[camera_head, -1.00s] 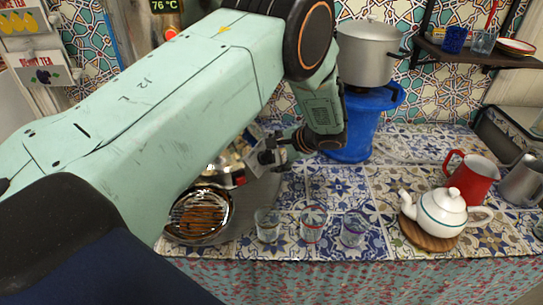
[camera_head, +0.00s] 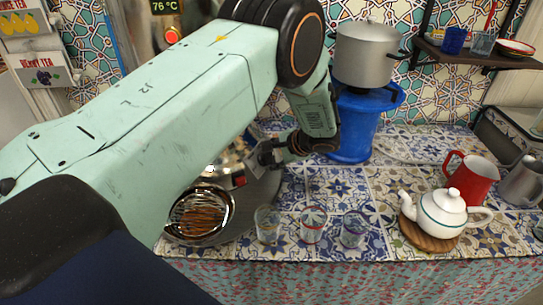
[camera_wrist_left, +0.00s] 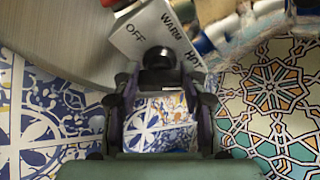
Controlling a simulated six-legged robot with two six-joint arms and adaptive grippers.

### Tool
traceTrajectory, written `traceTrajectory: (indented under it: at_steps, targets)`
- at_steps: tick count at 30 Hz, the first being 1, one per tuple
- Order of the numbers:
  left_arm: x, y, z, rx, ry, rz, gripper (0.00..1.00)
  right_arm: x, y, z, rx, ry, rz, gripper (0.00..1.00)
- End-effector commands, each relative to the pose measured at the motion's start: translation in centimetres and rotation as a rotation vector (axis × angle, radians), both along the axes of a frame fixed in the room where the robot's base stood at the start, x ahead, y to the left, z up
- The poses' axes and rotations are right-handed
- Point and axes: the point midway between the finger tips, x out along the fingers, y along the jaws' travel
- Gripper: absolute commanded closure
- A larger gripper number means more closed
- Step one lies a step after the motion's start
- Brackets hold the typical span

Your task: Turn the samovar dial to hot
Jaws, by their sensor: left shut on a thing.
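The samovar's dial panel (camera_wrist_left: 138,37) shows in the left wrist view as a tilted light plate marked OFF, WARM and HOT. Its black dial knob (camera_wrist_left: 160,58) sits at the lower edge of the plate. My left gripper (camera_wrist_left: 160,74) is shut on the knob, a finger on each side. I cannot tell which mark the knob points to. In the head view, my left gripper (camera_head: 262,156) is at the samovar's lower right side, and my arm hides most of the samovar (camera_head: 143,22). A display on top reads 76 °C. My right gripper is not in view.
Several glasses (camera_head: 312,228) stand along the front edge. A white teapot (camera_head: 441,210) on a wooden board and a red jug (camera_head: 472,174) stand at right. A grey pot (camera_head: 365,55) on a blue stand (camera_head: 357,125) is behind my wrist.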

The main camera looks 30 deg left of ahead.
Motion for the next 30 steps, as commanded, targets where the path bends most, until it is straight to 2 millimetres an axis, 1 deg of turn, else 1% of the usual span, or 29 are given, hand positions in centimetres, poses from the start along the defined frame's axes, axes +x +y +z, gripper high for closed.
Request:
traceTrajectory:
  at_steps: [1, 4, 5, 8, 15, 23, 24, 30]
  targets:
    - [0.0, 0.0, 0.0, 0.000, 0.000, 0.000, 0.80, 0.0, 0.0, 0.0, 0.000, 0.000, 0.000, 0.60]
    - [0.0, 0.0, 0.0, 0.000, 0.000, 0.000, 0.88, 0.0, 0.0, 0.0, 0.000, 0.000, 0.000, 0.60]
    - [0.0, 0.0, 0.0, 0.000, 0.000, 0.000, 0.89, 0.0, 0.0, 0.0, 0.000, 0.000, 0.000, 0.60]
    - [0.0, 0.0, -0.1, 0.000, -0.005, 0.005, 0.89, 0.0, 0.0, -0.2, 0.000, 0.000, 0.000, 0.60]
    - [0.0, 0.0, -0.2, 0.006, -0.058, 0.045, 0.89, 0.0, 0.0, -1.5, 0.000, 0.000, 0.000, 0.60]
    - [0.0, 0.0, 0.0, 0.006, -0.063, 0.049, 0.89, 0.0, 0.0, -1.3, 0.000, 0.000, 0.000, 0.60]
    - [0.0, 0.0, 0.0, 0.006, -0.063, 0.049, 0.56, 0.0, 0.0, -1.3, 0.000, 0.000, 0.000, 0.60]
    - [0.0, 0.0, 0.0, 0.006, -0.063, 0.049, 0.39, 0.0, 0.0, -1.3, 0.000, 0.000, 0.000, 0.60]
